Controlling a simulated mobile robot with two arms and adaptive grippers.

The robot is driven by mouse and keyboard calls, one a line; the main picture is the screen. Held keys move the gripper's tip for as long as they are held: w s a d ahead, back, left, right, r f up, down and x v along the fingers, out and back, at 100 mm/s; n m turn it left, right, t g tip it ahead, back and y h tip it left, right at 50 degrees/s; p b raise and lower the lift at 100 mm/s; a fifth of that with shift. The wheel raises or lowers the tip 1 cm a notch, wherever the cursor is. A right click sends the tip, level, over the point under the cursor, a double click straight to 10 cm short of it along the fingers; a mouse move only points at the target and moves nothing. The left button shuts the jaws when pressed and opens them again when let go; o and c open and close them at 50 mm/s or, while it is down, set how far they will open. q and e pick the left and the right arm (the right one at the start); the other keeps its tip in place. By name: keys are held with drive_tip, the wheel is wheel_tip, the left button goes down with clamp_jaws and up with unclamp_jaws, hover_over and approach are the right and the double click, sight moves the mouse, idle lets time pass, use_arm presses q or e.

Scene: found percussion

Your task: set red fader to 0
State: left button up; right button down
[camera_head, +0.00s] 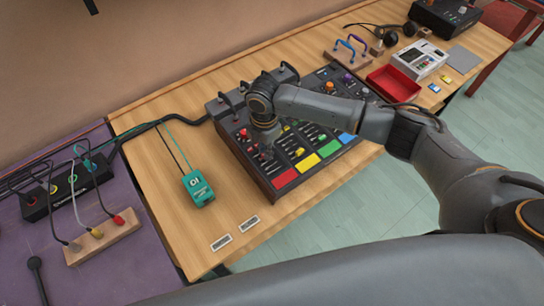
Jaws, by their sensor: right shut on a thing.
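The mixer box (265,187) sits on the wooden table, with a red, yellow, green and blue pad along its front edge. The red pad (285,178) marks its leftmost column, with a red knob (244,133) further back. My right gripper (265,147) reaches down from above over this red column and is shut on the small red fader (263,157). The gripper and wrist hide most of the fader and its slot, so I cannot read its setting. My left gripper is not in view.
A teal device (197,188) with a cable lies left of the mixer. A red tray (392,83), a white device (419,60) and headphones (390,37) are at the right. At the far left, a block with coloured plugs (103,236) sits on a purple surface.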

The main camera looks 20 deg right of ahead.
drive_tip(key=c, duration=1.4)
unclamp_jaws()
drive_tip(key=shift+r, duration=0.15)
wheel_tip(320, 180, up, 12)
drive_tip(key=shift+f, duration=0.1)
drive_tip(key=shift+f, duration=0.1)
